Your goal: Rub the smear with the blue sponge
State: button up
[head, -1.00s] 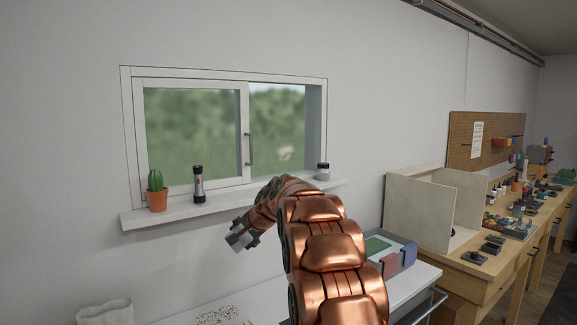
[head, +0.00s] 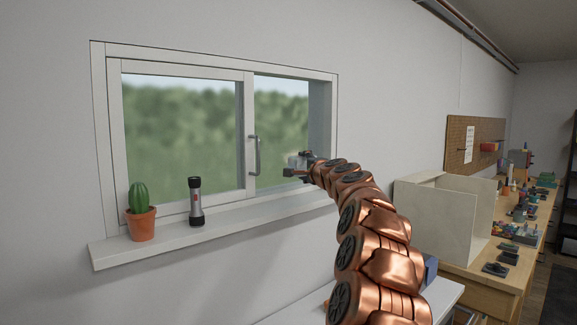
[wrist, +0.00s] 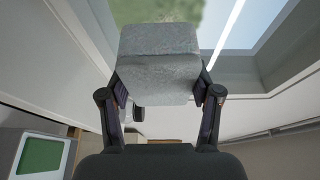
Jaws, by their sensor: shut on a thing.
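My gripper (head: 306,169) is shut on a grey speckled block (wrist: 160,75), which looks grey rather than blue. In the head view the block (head: 296,160) is in front of the right window pane (head: 278,115), just right of the handle. Whether it touches the glass I cannot tell. A blue thing (head: 430,268) shows partly behind my arm on the white table.
A potted cactus (head: 140,215) and a flashlight (head: 195,202) stand on the window sill (head: 235,218), left of my gripper. The window handle (head: 256,155) sticks out close by. A white box (head: 440,215) stands on the wooden bench at the right.

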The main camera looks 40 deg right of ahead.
aim_at(285, 160)
jog(key=shift+w+d+r, duration=0.2)
jog(key=shift+w+r, duration=0.05)
jog(key=shift+w, duration=0.4)
jog(key=shift+w+d+f+p, duration=0.1)
jog(key=shift+w+p, duration=1.05)
jog(key=shift+w, duration=1.4)
jog(key=shift+w+p, duration=0.6)
jog(key=shift+w, duration=0.35)
